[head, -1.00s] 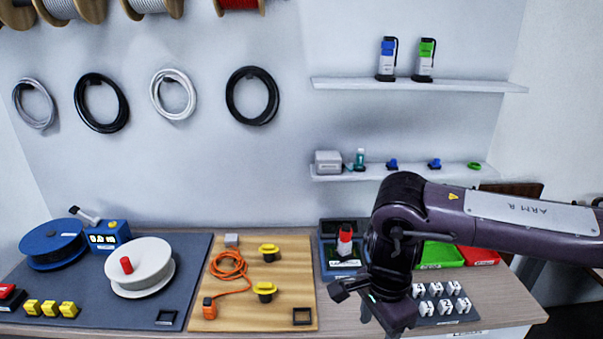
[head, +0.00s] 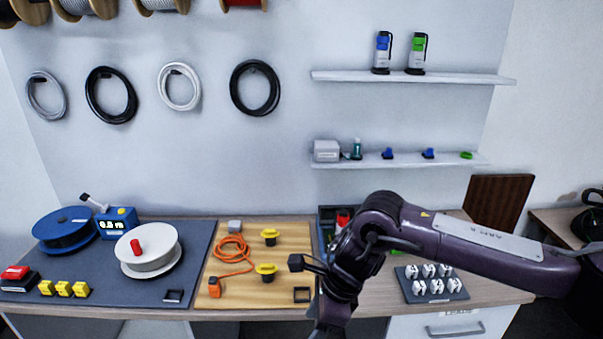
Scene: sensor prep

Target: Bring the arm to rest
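My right gripper (head: 328,330) points down at the bottom edge of the view, in front of the bench. Its fingertips are cut off or hidden, so I cannot see whether it is open or holds anything. My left gripper is not in view.
The workbench (head: 510,290) holds a dark mat (head: 110,292) with spools, a wooden board (head: 240,300) with an orange cable (head: 233,248), and a block of white connectors (head: 435,285). My arm partly hides a red-topped item (head: 343,218). Two shelves (head: 450,77) are above.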

